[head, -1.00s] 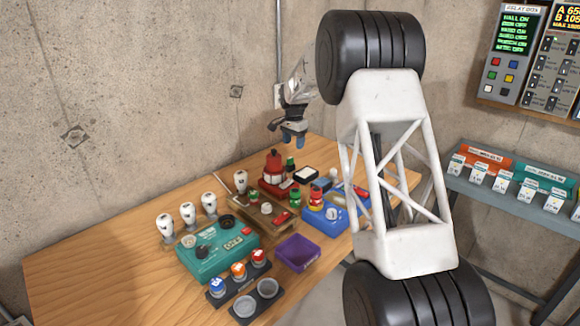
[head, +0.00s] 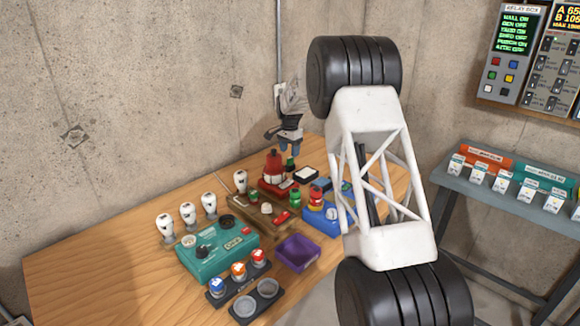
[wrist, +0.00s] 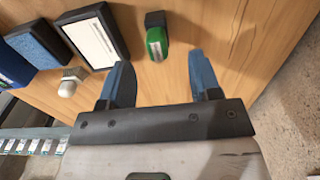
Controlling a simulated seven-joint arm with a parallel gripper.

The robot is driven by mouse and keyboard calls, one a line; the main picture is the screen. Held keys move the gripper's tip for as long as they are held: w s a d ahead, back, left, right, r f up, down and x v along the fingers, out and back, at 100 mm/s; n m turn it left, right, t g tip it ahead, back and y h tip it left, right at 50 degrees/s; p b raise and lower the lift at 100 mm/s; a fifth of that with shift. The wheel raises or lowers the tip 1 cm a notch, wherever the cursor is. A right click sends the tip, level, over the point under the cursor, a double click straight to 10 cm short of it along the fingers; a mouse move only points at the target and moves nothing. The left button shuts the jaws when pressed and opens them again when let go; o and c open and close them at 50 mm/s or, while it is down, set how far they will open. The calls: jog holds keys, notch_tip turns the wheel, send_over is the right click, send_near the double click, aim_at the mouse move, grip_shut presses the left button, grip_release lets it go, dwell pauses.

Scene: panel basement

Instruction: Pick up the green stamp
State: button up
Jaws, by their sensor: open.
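The green stamp (wrist: 157,42) stands on the wooden table in the wrist view, with a green part and a black end. It lies a little beyond the fingertips, roughly between their lines. My gripper (wrist: 161,62) is open and empty, with its two blue fingers apart. In the head view my gripper (head: 284,143) hangs over the back of the table, just above a small dark and green thing (head: 290,164) that appears to be the stamp. The gripper partly hides it there.
A dark pad with a white top (wrist: 95,38), a blue pad (wrist: 36,44) and a small white-knobbed thing (wrist: 71,82) lie left of the stamp in the wrist view. A red bottle-like thing (head: 273,168) stands close by in the head view. The concrete wall (head: 150,90) is behind.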

aim_at(290, 158)
jog(key=shift+f, duration=0.5)
jog(key=shift+s+d+f, duration=0.1)
jog(key=shift+s+f, duration=0.05)
jog(key=shift+f, duration=2.45)
jog(key=c, duration=1)
jog(key=shift+r, duration=0.15)
jog(key=shift+r, duration=4.9)
